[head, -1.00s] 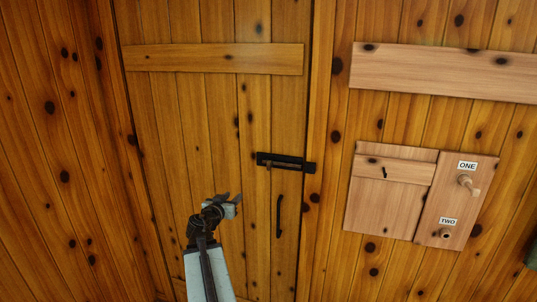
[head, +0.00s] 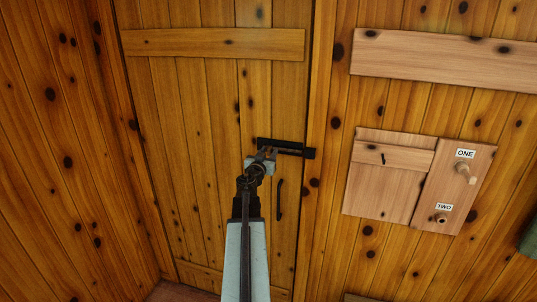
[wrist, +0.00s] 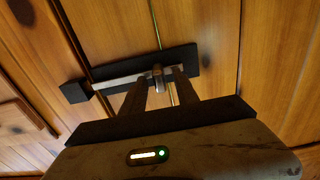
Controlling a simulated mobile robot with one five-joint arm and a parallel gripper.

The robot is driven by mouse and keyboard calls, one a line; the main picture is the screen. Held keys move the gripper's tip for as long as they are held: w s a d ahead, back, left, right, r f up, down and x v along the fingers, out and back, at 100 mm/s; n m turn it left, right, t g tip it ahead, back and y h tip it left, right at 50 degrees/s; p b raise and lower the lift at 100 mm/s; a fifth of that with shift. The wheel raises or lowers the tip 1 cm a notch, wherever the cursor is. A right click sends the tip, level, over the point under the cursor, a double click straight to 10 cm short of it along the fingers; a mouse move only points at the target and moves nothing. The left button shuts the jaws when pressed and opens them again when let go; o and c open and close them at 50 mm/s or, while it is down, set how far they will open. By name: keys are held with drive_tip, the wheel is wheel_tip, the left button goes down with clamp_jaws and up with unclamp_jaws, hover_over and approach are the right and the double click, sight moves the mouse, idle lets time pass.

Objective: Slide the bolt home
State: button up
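The black bolt (head: 287,147) is mounted level on the plank door (head: 205,110), near its right edge. In the wrist view its dark plate (wrist: 180,62) and pale bar show, with a small round knob (wrist: 158,72) standing out. The black keeper block (wrist: 75,91) is at the bar's far left there, and at the right end in the head view (head: 309,153). My gripper (head: 266,155) is at the bolt's left part. In the wrist view its open fingers (wrist: 160,82) stand one on each side of the knob. I cannot tell whether either finger touches it.
A black door handle (head: 279,200) hangs below the bolt, close to my arm. Right of the door frame, a wooden panel (head: 385,190) and a peg board labelled ONE and TWO (head: 455,185) are on the wall. The door left of my arm is clear.

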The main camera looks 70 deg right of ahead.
clamp_jaws()
idle(1.4)
